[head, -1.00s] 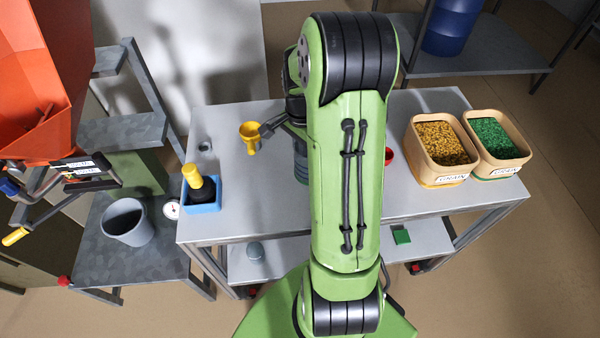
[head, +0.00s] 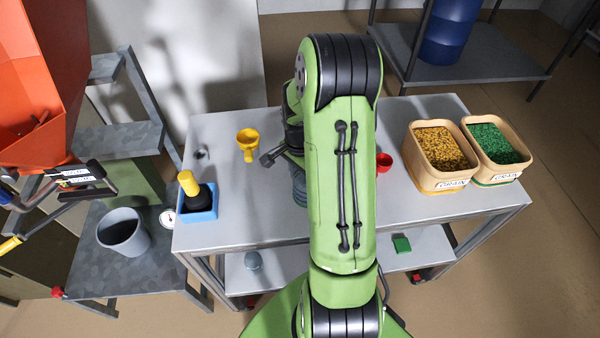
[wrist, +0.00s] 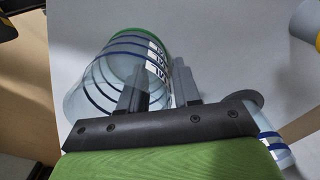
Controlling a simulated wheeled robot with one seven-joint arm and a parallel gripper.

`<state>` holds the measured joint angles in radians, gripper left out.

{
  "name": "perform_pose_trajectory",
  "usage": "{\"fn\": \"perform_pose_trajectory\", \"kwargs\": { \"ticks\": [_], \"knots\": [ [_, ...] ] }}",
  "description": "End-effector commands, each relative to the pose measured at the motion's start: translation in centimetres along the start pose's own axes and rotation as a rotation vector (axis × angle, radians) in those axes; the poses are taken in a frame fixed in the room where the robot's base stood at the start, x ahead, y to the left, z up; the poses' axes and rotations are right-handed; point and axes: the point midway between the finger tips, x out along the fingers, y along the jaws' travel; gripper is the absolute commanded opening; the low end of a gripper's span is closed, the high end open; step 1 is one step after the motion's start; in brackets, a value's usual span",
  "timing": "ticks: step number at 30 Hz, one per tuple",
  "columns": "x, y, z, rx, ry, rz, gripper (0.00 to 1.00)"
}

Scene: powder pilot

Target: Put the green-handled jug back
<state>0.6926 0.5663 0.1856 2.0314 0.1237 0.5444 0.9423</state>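A clear jug (wrist: 98,82) with dark blue rings, white labels and a green band at its far end fills the left of the wrist view. Its handle cannot be made out. In the head view my gripper (head: 268,159) shows over the table, partly behind my arm. A bluish jug (head: 298,188) shows beside my arm there; I cannot tell which jug it is.
Another blue-ringed vessel (wrist: 274,146) is at the wrist view's lower right. On the table (head: 225,228) are a yellow funnel-like scoop (head: 247,138), a blue holder (head: 198,212), a red cup (head: 384,162) and two grain bins (head: 440,180) (head: 495,176). A grey bucket (head: 123,238) stands left.

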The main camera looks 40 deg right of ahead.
Motion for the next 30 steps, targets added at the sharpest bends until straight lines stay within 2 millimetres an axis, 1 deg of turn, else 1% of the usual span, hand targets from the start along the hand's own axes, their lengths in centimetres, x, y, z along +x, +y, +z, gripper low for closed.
{"fn": "perform_pose_trajectory", "kwargs": {
  "ticks": [5, 8, 11, 15, 18, 21, 25, 26, 28, 29, 30],
  "knots": [
    [-0.1, 0.0, 0.0, 0.0, 0.0, 0.0, 0.32],
    [-0.8, 0.0, 0.0, 0.0, 0.001, -0.002, 0.32],
    [-3.0, -0.1, -0.1, 0.0, 0.005, -0.006, 0.32],
    [-7.1, -0.1, -0.1, 0.0, 0.006, -0.006, 0.32],
    [-9.6, -0.1, -0.1, 0.0, 0.004, -0.005, 0.32],
    [-11.3, -0.1, 0.0, -0.001, 0.002, -0.003, 0.32],
    [-12.5, 0.0, 0.1, -0.008, 0.003, -0.003, 0.32],
    [-12.9, 0.0, 0.4, -0.023, 0.007, -0.007, 0.32],
    [-14.4, 0.1, 1.8, -0.105, 0.029, -0.026, 0.32],
    [-15.4, 0.2, 2.8, -0.162, 0.044, -0.04, 0.32],
    [-16.9, 0.6, 4.3, -0.255, 0.068, -0.062, 0.32]
  ]
}}
